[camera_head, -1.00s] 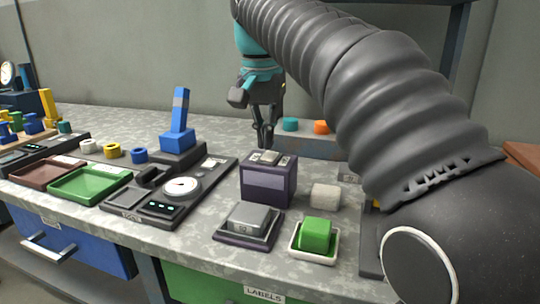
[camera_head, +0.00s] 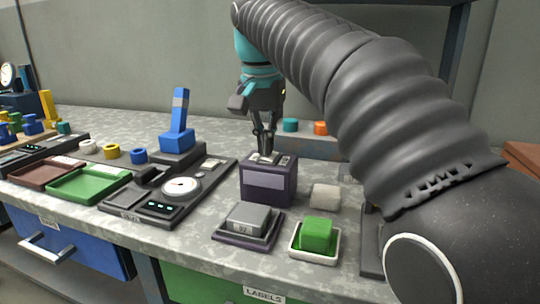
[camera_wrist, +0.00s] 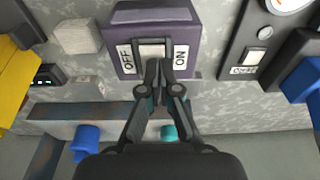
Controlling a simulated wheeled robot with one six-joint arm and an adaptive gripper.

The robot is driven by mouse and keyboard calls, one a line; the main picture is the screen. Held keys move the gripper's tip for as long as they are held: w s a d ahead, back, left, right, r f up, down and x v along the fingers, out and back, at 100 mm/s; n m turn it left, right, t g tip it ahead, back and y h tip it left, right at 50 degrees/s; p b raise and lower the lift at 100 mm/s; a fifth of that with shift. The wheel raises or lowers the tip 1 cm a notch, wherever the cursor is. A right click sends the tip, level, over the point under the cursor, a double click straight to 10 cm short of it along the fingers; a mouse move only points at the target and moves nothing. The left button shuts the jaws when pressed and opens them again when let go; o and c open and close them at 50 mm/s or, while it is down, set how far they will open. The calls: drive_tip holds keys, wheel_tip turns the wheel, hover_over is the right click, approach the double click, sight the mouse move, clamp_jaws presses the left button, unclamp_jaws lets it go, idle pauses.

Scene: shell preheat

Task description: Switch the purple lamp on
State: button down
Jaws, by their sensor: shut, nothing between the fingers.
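The purple lamp (camera_head: 268,184) is a dark purple box with a pale panel on its front, standing on the bench in the middle of the head view. In the wrist view its top (camera_wrist: 184,24) carries a light rocker switch (camera_wrist: 152,50) between an OFF label on the left and an ON label on the right. My gripper (camera_head: 265,153) points down at the lamp's top, its fingers shut and empty. In the wrist view my fingertips (camera_wrist: 152,64) lie at the switch's near edge and hide part of it. I cannot tell whether they touch it.
A grey block on a dark tray (camera_head: 219,237) and a green block (camera_head: 317,234) in a white dish stand in front of the lamp. A pale cube (camera_head: 325,196) is to its right. A gauge panel (camera_head: 128,208) and a blue upright part (camera_head: 178,138) are at left.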

drive_tip(key=shift+f, duration=0.25)
wheel_tip(320, 180, up, 3)
drive_tip(key=p, duration=0.2)
drive_tip(key=shift+f+p, duration=0.1)
drive_tip(key=shift+p, duration=0.2)
drive_tip(key=shift+r, duration=2.1)
drive_tip(key=shift+s, duration=0.1)
